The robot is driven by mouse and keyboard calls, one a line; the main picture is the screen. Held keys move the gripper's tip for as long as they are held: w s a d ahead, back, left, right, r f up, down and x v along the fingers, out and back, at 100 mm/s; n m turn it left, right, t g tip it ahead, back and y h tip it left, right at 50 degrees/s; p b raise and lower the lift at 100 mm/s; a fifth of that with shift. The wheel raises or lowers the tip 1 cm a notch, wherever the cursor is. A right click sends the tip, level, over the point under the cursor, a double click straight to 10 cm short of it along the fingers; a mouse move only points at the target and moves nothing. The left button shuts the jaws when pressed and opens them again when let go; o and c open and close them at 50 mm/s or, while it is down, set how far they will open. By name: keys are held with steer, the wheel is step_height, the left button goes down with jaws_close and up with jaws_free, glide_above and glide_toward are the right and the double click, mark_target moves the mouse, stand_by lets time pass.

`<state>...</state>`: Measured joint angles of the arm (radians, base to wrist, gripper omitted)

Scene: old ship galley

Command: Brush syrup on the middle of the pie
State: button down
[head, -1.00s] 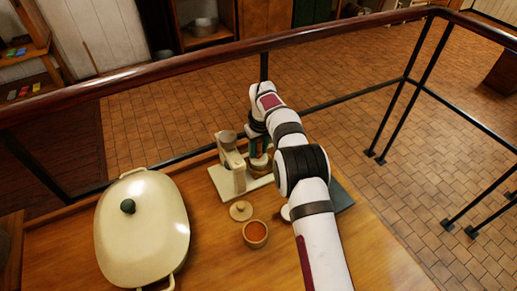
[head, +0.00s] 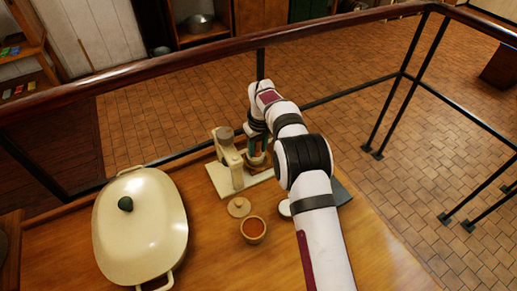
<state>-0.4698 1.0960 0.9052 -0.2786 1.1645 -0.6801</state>
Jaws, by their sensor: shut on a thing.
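My gripper (head: 258,152) is at the far side of the wooden counter, over a pale stand (head: 233,183). Its fingers are mostly hidden by my own wrist. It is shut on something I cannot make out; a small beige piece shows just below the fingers. No brush can be told apart. A small brown bowl of orange-red syrup (head: 253,229) stands open in front of the stand, left of my arm. Its likely lid (head: 239,207), round with a knob, lies just behind it. I cannot see a pie; my arm covers part of the counter.
A large cream lidded dish (head: 142,228) fills the counter's left. A blue-grey flat item (head: 341,191) and a small white round thing (head: 284,208) are partly behind my arm. A wooden railing (head: 190,69) runs beyond the counter. The counter (head: 385,262) is bare at front right.

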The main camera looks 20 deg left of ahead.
steer(key=shift+w+a, duration=0.4)
steer(key=shift+s+d, duration=0.7)
stand_by(0.3)
steer(key=shift+w+a, duration=0.7)
steer(key=shift+s+d+f, duration=0.1)
steer(key=shift+s+d, duration=0.65)
steer(key=shift+w+a, duration=0.1)
steer(key=shift+w+a, duration=0.65)
